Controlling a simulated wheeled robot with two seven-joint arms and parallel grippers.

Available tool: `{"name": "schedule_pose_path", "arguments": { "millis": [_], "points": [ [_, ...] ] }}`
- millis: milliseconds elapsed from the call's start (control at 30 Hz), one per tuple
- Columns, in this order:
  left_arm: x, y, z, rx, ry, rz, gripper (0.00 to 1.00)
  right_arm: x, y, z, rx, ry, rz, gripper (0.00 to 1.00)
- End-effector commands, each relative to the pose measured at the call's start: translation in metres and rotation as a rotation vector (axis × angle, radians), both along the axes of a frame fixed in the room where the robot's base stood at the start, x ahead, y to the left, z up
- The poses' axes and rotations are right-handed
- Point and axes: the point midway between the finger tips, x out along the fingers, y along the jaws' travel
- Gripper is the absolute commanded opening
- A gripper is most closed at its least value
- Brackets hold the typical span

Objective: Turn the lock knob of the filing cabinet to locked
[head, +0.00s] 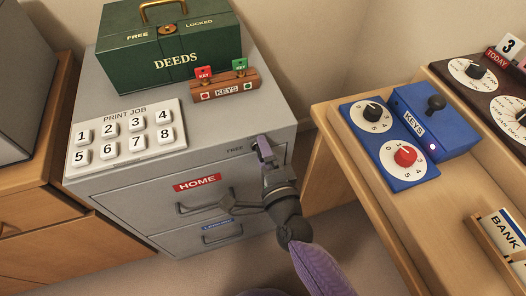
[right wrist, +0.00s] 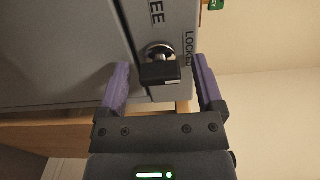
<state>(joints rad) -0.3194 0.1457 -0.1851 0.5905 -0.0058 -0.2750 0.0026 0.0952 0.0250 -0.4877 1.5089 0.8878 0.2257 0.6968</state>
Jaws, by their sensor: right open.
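The grey filing cabinet (head: 140,222) stands at centre left in the head view, with a red HOME label on its upper drawer. Its lock knob (right wrist: 160,72) shows in the right wrist view as a dark grip on a silver round collar. Parts of the words FREE and LOCKED show beside it. I cannot tell which word the knob points to. My right gripper (head: 266,152) is at the cabinet's upper right front and mostly hides the knob in the head view. In the right wrist view its open purple fingers (right wrist: 161,82) stand either side of the knob, apart from it.
A green DEEDS box (head: 168,58), a wooden KEYS rack (head: 225,86) and a PRINT JOB button panel (head: 125,137) sit on the cabinet. A wooden desk (head: 400,215) with blue dial boxes stands at right. Drawer handles stick out below my right gripper.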

Motion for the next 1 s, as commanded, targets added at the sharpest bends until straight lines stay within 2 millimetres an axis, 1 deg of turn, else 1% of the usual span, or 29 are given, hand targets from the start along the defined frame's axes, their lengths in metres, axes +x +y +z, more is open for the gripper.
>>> {"name": "schedule_pose_path", "arguments": {
  "millis": [67,200,300,400,533,1000],
  "points": [
    [0.003,0.0,0.005,0.0,-0.007,0.001,0.59,-0.012,-0.004,0.002,-0.003,0.001,0.001,0.85],
    [0.011,0.0,0.014,0.0,-0.024,0.0,0.59,-0.048,-0.015,0.003,-0.004,0.003,0.003,0.85],
    [0.015,0.0,0.018,-0.001,-0.031,0.001,0.59,-0.07,-0.022,0.002,-0.004,0.003,0.003,0.85],
    [0.016,0.0,0.02,0.0,-0.034,0.0,0.59,-0.084,-0.027,0.001,-0.002,0.002,0.002,0.85],
    [0.016,0.0,0.021,0.0,-0.033,0.0,0.59,-0.092,-0.03,0.0,-0.001,0.002,0.002,0.85],
    [0.009,-0.001,0.022,-0.002,-0.022,0.001,0.59,-0.092,-0.029,0.0,0.001,0.001,0.001,0.85]
  ]
}}
